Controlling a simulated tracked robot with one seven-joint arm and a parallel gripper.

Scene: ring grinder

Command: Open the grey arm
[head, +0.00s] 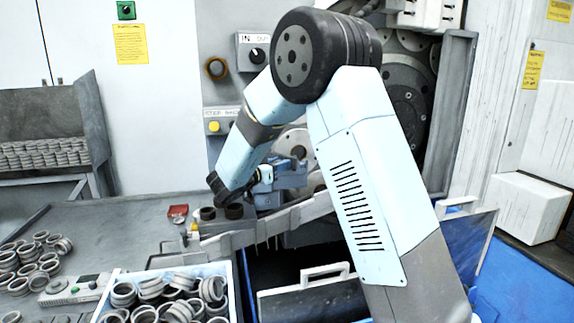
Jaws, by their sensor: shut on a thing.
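My arm reaches over from the lower right and bends down to the machine. My gripper (270,177) is small in view beside the wrist, pointing right. It is shut on the grey arm (291,179), a blue-grey block-like part in front of the machine's round wheels. The exact contact between fingers and part is too small to see clearly. My own forearm and upper arm hide part of the machine around it.
A white tray of metal rings (160,282) stands at the front, with loose rings (30,262) on the table left of it. A long grey bar (300,214) crosses below the gripper. Control knobs (257,55) are on the panel behind. A blue bin (525,285) is at right.

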